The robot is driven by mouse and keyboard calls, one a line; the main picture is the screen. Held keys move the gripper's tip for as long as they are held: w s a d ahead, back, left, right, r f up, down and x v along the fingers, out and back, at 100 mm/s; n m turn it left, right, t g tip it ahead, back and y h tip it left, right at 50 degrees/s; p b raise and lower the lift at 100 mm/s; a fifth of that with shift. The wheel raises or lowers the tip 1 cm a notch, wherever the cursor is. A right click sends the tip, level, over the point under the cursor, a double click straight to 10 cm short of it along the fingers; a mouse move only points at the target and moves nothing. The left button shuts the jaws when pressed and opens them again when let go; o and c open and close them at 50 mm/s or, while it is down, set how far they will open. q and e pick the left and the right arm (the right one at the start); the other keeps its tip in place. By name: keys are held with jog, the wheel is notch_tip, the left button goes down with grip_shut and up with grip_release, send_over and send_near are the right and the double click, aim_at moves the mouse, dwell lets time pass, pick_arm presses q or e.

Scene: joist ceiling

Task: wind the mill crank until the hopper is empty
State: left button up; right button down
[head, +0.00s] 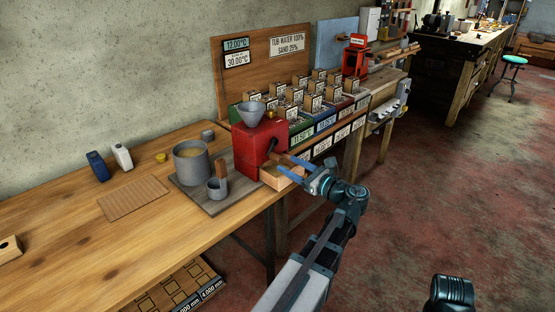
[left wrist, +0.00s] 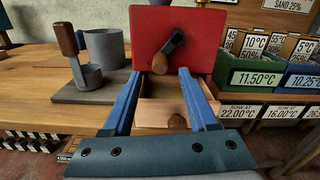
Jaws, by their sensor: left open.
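The red mill (head: 250,150) stands at the right end of the wooden bench, with a grey cone hopper (head: 251,113) on top. The hopper's contents cannot be made out. In the left wrist view the crank (left wrist: 172,50) is a dark arm on the mill's front, its wooden knob (left wrist: 160,63) hanging down to the left. A wooden drawer (head: 280,177) with a round knob (left wrist: 177,122) is below. My left gripper (head: 296,167) is open and empty in front of the mill. Its blue fingers point at the mill, on either side of the crank knob but apart from it.
A grey pot (head: 191,162) and a small cup with a wooden handle (head: 217,188) stand on a grey board left of the mill. Label-bearing boxes (head: 326,121) crowd the right. The floor in front is clear.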

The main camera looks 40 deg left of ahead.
aim_at(281, 160)
pick_arm(q)
jog(key=a, duration=0.6)
jog(key=shift+w, duration=0.25)
grip_shut()
